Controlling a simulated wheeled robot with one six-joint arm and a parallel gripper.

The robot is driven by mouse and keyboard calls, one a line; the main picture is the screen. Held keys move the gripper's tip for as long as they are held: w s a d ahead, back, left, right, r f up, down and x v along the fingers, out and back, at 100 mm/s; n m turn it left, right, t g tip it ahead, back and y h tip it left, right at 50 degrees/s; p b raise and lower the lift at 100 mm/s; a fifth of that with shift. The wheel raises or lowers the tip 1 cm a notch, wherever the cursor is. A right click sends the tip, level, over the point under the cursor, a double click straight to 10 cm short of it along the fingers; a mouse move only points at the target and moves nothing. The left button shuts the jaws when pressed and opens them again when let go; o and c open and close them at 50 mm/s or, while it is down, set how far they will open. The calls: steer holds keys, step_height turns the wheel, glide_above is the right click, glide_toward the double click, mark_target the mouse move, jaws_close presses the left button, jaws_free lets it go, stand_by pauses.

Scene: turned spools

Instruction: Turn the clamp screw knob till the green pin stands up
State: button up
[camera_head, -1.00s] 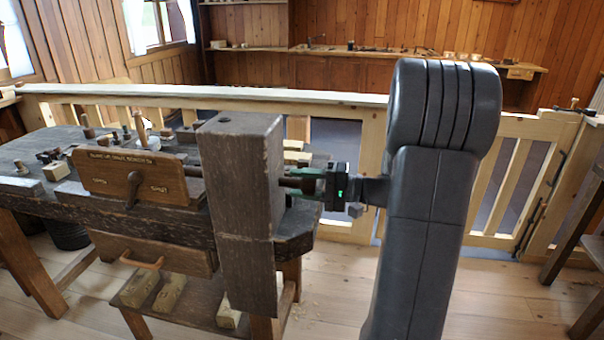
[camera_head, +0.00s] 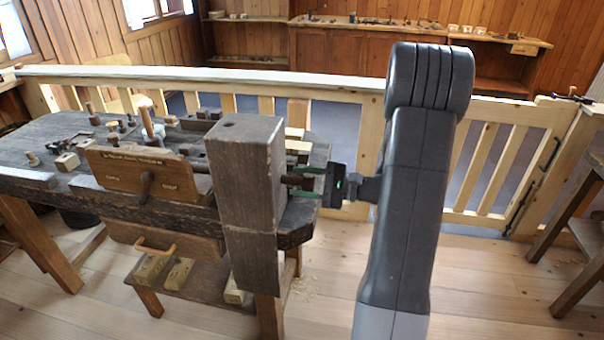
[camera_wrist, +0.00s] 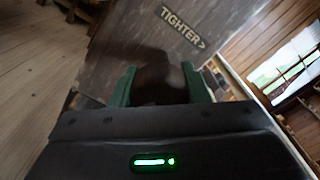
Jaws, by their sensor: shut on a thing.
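The clamp screw knob (camera_wrist: 158,78) is dark and blurred in the wrist view, in front of a thick wooden post. My gripper (camera_wrist: 158,84) has a green finger on each side of it and is shut on it. In the head view my gripper (camera_head: 301,181) reaches in from the right, at the right side of the upright post (camera_head: 245,165). The knob is mostly hidden there between the fingers. The post carries the word TIGHTER with an arrow (camera_wrist: 182,29). I cannot make out a green pin in either view.
The post stands at the end of a dark workbench (camera_head: 60,140) holding small turned pieces and tools. A wooden board (camera_head: 120,172) with a dark handle is on its front. A pale railing (camera_head: 180,76) runs behind. Open floor (camera_head: 480,285) lies to the right.

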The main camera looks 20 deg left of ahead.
steer(key=shift+d+m+p, duration=0.15)
steer(key=shift+m+p, duration=0.3)
steer(key=shift+m, duration=0.15)
steer(key=shift+f, duration=0.15)
steer(key=o, duration=1)
steer(key=shift+w+d, duration=0.1)
steer(key=shift+d, duration=0.1)
steer(key=shift+a, duration=0.15)
steer(key=b+v, duration=0.1)
steer(key=v, duration=1.2)
steer(key=shift+d, duration=0.45)
